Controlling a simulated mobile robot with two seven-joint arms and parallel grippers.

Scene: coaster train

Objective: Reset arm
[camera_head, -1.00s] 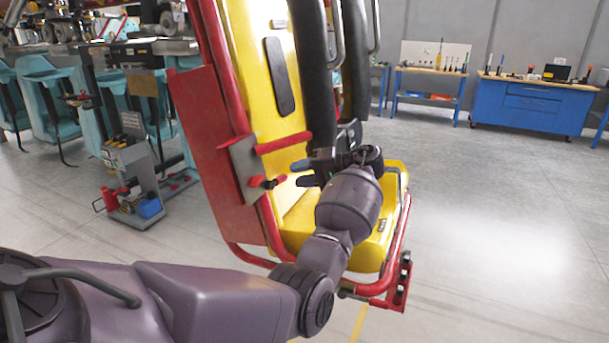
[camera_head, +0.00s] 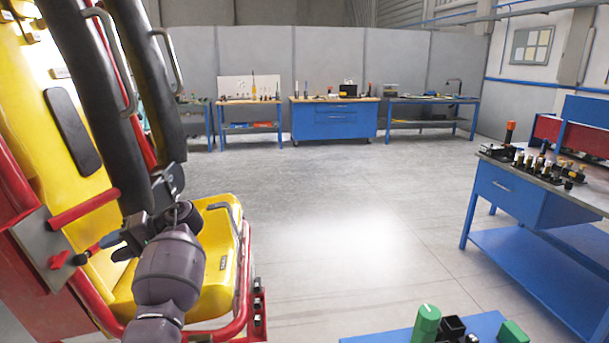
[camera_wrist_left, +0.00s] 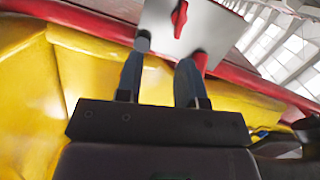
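My left arm comes up from the bottom left in the head view, and its gripper (camera_head: 100,248) is beside the yellow coaster seat (camera_head: 215,275) with the red tube frame. My right gripper is not in view.
Black padded restraint bars (camera_head: 100,110) rise close above my left gripper. A blue workbench (camera_head: 520,195) with tools stands at the right. A blue surface (camera_head: 390,336) with a green knob (camera_head: 426,322) is at the bottom. The floor (camera_head: 340,230) between is clear.

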